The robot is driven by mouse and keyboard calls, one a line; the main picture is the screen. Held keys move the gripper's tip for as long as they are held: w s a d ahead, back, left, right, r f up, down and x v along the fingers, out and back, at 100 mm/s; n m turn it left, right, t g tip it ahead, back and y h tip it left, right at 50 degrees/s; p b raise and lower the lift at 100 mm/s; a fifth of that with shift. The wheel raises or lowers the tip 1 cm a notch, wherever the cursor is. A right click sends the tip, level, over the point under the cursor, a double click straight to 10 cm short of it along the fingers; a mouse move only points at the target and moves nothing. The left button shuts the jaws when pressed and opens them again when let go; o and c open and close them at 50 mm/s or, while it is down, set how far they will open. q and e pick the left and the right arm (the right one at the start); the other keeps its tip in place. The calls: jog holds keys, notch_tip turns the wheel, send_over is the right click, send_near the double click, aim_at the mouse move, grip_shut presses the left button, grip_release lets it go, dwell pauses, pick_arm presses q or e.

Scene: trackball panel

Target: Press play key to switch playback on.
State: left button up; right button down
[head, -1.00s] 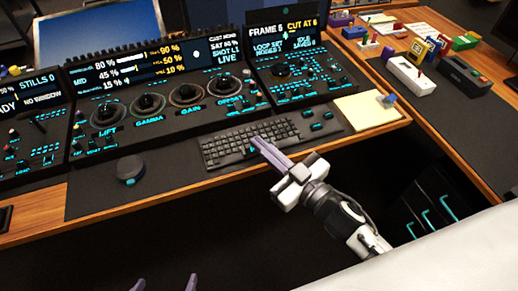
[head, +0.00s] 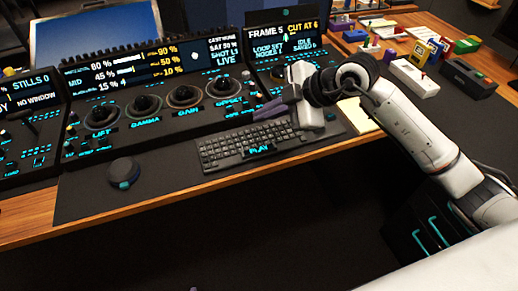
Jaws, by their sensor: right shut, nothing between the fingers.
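A cyan PLAY label (head: 258,150) shows at the front edge of the black keyboard (head: 225,150); I cannot tell the play key's exact outline. The right-hand display (head: 283,38) reads FRAME 5, CUT AT 6 and IDLE. My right gripper (head: 268,110) is shut and empty, its purple fingers pointing left above the console edge behind the keyboard, up and right of the PLAY label. Its arm hides part of the right-hand panel. Only a tiny tip of my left gripper (head: 193,289) shows at the bottom edge.
A row of trackballs (head: 143,105) with dials stands behind the keyboard. A round dark puck (head: 124,171) lies on the desk mat (head: 85,195) to the left. Small coloured boxes (head: 415,75) stand at the right. The mat between puck and keyboard is clear.

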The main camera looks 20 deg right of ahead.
jog(key=b, duration=0.7)
send_over(264, 151)
notch_tip(264, 151, down, 7)
jog(key=shift+r, duration=0.1)
jog(key=shift+f+b, duration=0.35)
jog(key=shift+f, duration=0.6)
pick_arm(q)
jog(key=f, duration=0.1)
jog(key=d+f, duration=0.1)
jog(key=f, duration=0.1)
jog(key=w+f, duration=0.1)
jog(key=shift+w+d+f, duration=0.1)
jog(key=shift+d+f, duration=0.1)
jog(key=shift+d, duration=0.2)
jog(key=shift+a+f, duration=0.15)
pick_arm(e)
jog(key=shift+a, duration=0.1)
jog(key=shift+f, duration=0.15)
